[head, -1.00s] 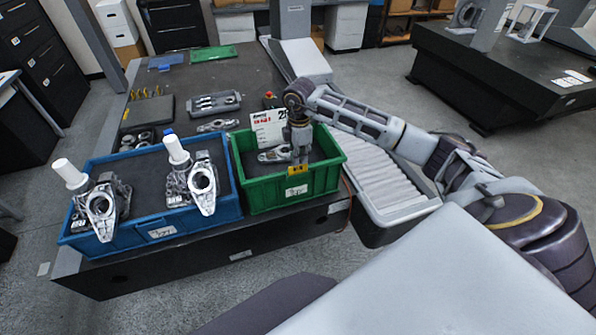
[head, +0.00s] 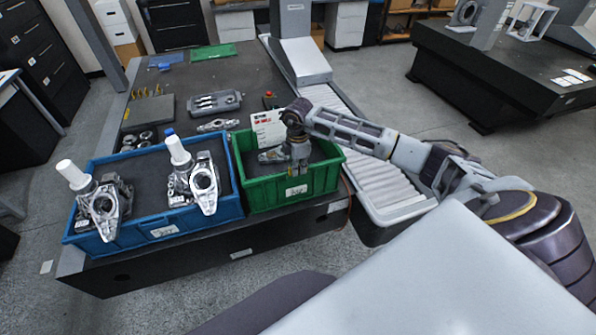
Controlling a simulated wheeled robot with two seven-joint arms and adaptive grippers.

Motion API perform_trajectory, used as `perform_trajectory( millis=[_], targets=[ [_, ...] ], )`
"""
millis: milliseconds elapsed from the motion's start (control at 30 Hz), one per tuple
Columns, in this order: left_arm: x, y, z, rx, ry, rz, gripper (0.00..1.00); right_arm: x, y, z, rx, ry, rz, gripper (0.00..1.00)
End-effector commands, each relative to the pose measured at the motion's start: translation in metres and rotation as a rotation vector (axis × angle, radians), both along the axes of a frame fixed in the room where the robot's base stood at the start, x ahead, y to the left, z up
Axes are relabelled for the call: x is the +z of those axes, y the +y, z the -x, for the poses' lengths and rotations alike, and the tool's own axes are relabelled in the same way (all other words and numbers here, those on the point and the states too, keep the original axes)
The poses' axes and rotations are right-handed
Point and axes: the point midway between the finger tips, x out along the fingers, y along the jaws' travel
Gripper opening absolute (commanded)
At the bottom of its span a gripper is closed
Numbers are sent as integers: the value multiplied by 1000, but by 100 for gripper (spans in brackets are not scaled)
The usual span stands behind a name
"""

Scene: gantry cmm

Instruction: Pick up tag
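My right gripper (head: 298,168) points down over the front part of the green bin (head: 262,193). Its fingers are small and dark here, and I cannot tell whether they are apart or closed. No yellow tag shows at its fingertips. A white card with red print (head: 268,129) stands at the back of the green bin, left of my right gripper. A grey metal casting (head: 272,156) lies in the bin, partly behind the gripper. A pale label (head: 296,190) is on the bin's front wall. My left gripper is out of view.
A blue bin (head: 228,207) with metal castings (head: 205,182) and white cylinders (head: 177,149) stands left of the green bin. A grey tray (head: 213,103) lies behind on the dark table. A roller conveyor (head: 372,180) runs along the right. The table's far middle is clear.

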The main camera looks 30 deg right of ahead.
Motion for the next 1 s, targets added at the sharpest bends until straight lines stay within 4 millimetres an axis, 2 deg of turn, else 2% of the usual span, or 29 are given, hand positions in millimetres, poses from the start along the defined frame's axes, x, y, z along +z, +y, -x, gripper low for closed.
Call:
perform_trajectory(
  millis=[233,267,333,767,1000],
  targets=[
    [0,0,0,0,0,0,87,0,0,0,0,0,0,10],
    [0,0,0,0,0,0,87,0,0,0,0,0,0,9],
    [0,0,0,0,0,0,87,0,0,0,0,0,0,0],
    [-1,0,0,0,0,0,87,2,0,0,0,-1,-1,0],
    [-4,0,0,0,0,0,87,17,0,-1,0,-3,0,0]
  ],
)
